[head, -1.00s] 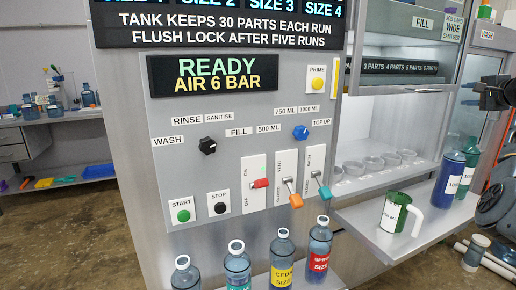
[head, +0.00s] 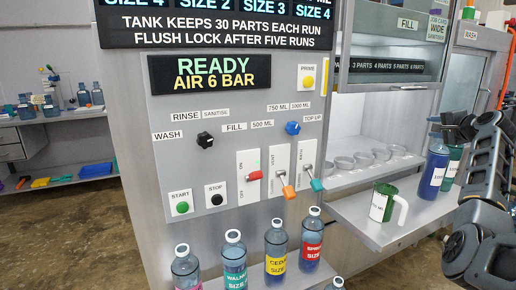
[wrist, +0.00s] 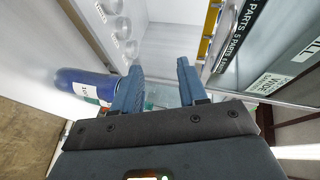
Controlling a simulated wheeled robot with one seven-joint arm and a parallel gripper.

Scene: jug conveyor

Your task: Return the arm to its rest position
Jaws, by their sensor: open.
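My gripper (head: 454,126) is in the head view at the right, in front of the blue bottle (head: 433,170) on the side shelf. My arm comes up from the lower right corner. In the wrist view my gripper (wrist: 160,88) shows two blue fingers spread apart with nothing between them. The blue bottle also lies across the left of the wrist view (wrist: 82,85), beside the left finger; I cannot tell whether they touch.
A green and white jug (head: 381,204) stands on the side shelf (head: 360,228). A green bottle (head: 453,165) is behind my gripper. Several labelled bottles stand at the front, including a yellow-labelled one (head: 276,252). The panel has a green start button (head: 182,208) and levers.

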